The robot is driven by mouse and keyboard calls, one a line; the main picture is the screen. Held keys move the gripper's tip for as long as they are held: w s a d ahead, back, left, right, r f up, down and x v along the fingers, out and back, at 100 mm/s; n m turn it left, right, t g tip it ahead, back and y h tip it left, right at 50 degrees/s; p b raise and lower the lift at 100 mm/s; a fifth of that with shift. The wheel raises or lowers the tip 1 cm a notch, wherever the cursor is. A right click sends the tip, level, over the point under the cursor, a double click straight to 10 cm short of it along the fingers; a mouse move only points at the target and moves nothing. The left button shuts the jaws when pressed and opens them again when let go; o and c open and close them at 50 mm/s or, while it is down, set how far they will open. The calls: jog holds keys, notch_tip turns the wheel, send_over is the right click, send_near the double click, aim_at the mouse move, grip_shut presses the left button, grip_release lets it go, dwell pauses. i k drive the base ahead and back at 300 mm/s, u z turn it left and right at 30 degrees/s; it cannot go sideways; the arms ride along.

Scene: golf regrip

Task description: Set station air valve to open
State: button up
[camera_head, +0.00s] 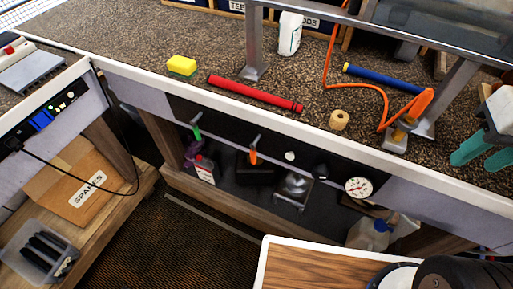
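A dark panel on the bench front carries two small levers. One has a green handle (197,132) and hangs on the left. The other has an orange handle (253,156) and hangs right of it. A round white pressure gauge (358,188) sits at the panel's right end; its reading is too small to tell. I cannot read any label saying which lever is the station air valve. My gripper (478,160), with teal fingertips, shows at the right edge over the bench top. Its fingertips look apart, with nothing seen between them. It is well right of both levers.
On the bench lie a yellow sponge (181,65), a red tube (255,95), a blue tube (382,79), a tape roll (339,120) and an orange hose (328,70). Bottles stand on the shelf below.

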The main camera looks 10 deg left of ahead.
aim_at(252, 145)
jog(key=z, duration=0.5)
jog(key=k, duration=1.1)
jog(key=u, duration=0.3)
jog(key=i, duration=0.65)
jog(key=u, duration=0.35)
